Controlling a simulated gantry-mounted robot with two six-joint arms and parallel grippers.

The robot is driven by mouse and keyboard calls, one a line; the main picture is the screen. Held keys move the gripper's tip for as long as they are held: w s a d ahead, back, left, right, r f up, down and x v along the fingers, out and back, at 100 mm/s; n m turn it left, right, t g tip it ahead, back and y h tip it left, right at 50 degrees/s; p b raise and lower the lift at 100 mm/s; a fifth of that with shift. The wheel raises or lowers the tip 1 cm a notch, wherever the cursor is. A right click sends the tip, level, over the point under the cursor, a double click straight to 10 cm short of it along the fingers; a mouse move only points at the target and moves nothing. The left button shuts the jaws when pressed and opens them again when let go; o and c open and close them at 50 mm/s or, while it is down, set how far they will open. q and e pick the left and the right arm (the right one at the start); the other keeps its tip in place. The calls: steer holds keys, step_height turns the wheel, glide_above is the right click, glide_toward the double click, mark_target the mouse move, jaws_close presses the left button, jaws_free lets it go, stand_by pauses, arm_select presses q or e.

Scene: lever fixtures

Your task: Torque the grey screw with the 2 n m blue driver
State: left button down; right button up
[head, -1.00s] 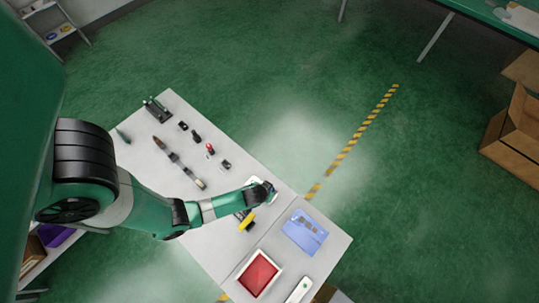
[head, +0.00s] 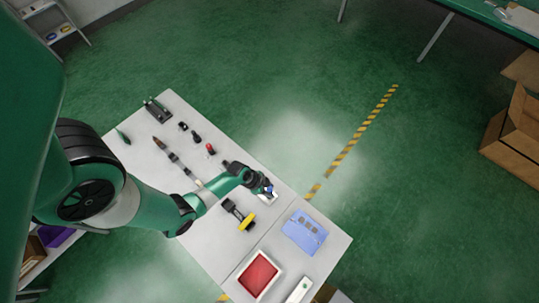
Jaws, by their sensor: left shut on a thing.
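My left gripper (head: 266,188) comes in from the left over the right edge of the white table (head: 215,235). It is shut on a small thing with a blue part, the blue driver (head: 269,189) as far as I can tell. The driver's tip is over or against a small white block (head: 271,198), partly hidden by the gripper. The grey screw is too small or hidden to make out, so I cannot tell whether the driver touches it. My right gripper is not in view.
A black fixture with a yellow handle (head: 248,222) stands just below my left arm. A red-topped piece (head: 210,149), black pieces and a black rack (head: 157,109) stand farther back.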

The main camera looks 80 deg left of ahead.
arm_select(q)
steer(key=shift+r+p, duration=0.8)
steer(key=shift+r, duration=0.1)
steer(key=shift+f, duration=0.1)
steer(key=n+y, duration=0.1)
steer(key=n, duration=0.2)
steer(key=shift+d+n+y, duration=0.1)
steer(key=shift+n+y, duration=0.3)
steer(key=n+y, duration=0.1)
steer(key=n, duration=0.3)
steer(key=shift+g+y, duration=0.3)
steer(key=shift+y, duration=0.1)
steer(key=n+y, duration=0.1)
steer(key=n, duration=0.2)
steer(key=shift+g, duration=0.4)
steer(key=shift+f, duration=0.1)
